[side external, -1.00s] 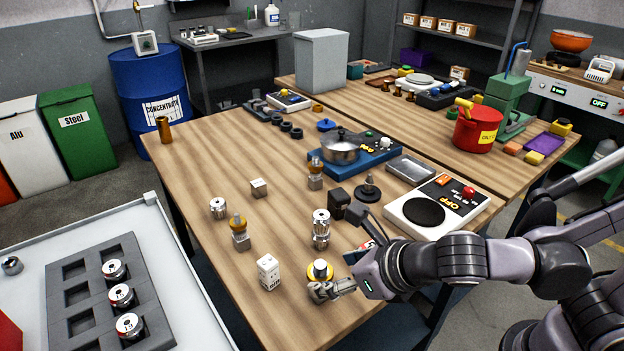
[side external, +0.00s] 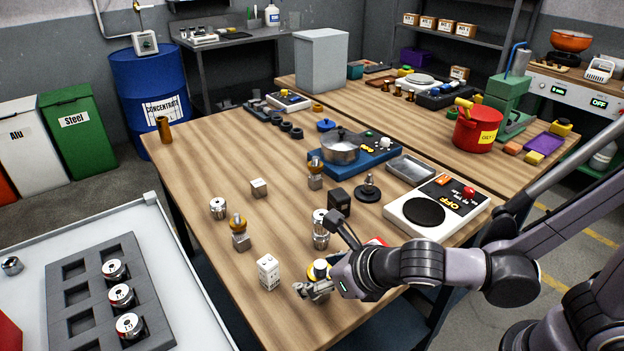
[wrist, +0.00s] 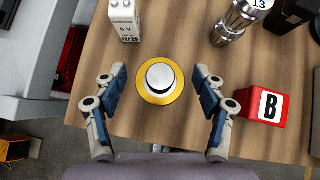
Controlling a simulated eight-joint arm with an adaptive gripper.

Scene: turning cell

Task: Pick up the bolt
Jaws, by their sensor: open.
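I cannot make out with certainty which thing is the bolt. My gripper (side external: 316,291) is open and empty at the near edge of the wooden table. In the wrist view my gripper (wrist: 160,88) has its two blue-padded fingers either side of a round piece with a yellow rim (wrist: 160,97), a dark band and a pale silver top. This piece also shows in the side view (side external: 318,270), partly hidden by my gripper. The fingers are apart from it, with a gap on both sides. How high they are above the table is hard to tell.
A white labelled box (side external: 268,272) and a silver knurled cylinder (side external: 321,230) stand close by. A red block marked B (wrist: 262,105) is just right of my right finger. A black block (side external: 339,201) and a control panel with a black disc (side external: 424,211) are farther right.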

